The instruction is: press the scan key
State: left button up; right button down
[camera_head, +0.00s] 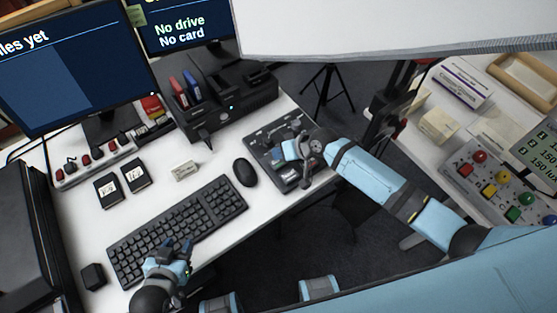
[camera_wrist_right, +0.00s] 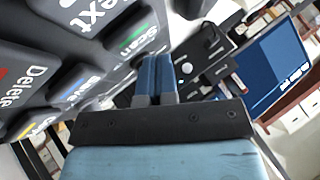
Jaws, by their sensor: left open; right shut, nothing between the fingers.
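The dark keypad panel (camera_head: 264,146) lies at the right end of the white desk. In the right wrist view, large dark keys stand close up, and the scan key (camera_wrist_right: 128,42) has a green band with its name. My right gripper (camera_head: 290,150) is over the panel; in its wrist view the two blue fingers (camera_wrist_right: 157,58) are shut together with nothing between them. Their tips appear beside the scan key; I cannot tell whether they touch it. In the head view the gripper hides part of the panel. My left gripper (camera_head: 178,247) is open above the keyboard's front edge.
The keyboard (camera_head: 176,228) and mouse (camera_head: 245,172) lie left of the panel. In the right wrist view, the delete key (camera_wrist_right: 28,85) is near the scan key. A dark drive dock (camera_head: 225,105) stands behind. A button box (camera_head: 497,185) is on the right table.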

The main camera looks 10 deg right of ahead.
pick_arm(q)
jog(key=shift+f, duration=0.1)
pick_arm(e)
jog(key=shift+f, duration=0.1)
pick_arm(q)
jog(key=shift+f, duration=0.15)
pick_arm(e)
jog(key=shift+f, duration=0.3)
pick_arm(q)
jog(key=shift+f+b, duration=0.25)
jog(key=shift+b, duration=0.2)
pick_arm(e)
jog(key=shift+f, duration=0.55)
pick_arm(q)
jog(key=shift+r, duration=0.15)
pick_arm(e)
jog(key=shift+r, duration=0.15)
pick_arm(q)
jog(key=shift+r+p, duration=0.8)
jog(key=shift+p, duration=0.1)
pick_arm(e)
jog(key=shift+r, duration=0.8)
